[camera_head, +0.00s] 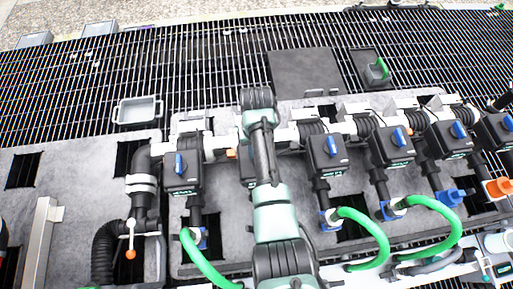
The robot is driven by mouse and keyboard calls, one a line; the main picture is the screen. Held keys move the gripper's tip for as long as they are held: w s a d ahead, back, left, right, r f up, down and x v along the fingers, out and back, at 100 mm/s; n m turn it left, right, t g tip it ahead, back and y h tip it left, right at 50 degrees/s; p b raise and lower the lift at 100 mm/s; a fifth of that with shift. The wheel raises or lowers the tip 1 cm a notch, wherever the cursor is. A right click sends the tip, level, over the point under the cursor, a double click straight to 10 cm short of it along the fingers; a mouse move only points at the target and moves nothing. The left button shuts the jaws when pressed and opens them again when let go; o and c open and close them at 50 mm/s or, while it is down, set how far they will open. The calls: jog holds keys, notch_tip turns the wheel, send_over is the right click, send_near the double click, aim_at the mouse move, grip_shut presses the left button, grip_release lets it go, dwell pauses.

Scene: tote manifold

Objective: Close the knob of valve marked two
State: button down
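Several black valve boxes with blue knobs stand in a row along a manifold. The leftmost valve knob (180,164) points roughly along the picture's vertical. To the right are more blue knobs (332,146), (399,137), (458,130) and (508,123), each tilted slightly. A further valve box (246,168) is mostly hidden behind my arm, and its knob cannot be seen. The small labels on the boxes are too small to read, so I cannot tell which is marked two. My arm reaches up across the middle; my gripper does not show.
Green hoses (368,228) curve below the valves. A black pipe with an orange-tipped lever (130,240) stands at left.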

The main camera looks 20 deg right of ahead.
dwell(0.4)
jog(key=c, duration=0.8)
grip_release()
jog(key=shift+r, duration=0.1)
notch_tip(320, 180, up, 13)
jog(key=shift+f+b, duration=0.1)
jog(key=shift+b, duration=0.25)
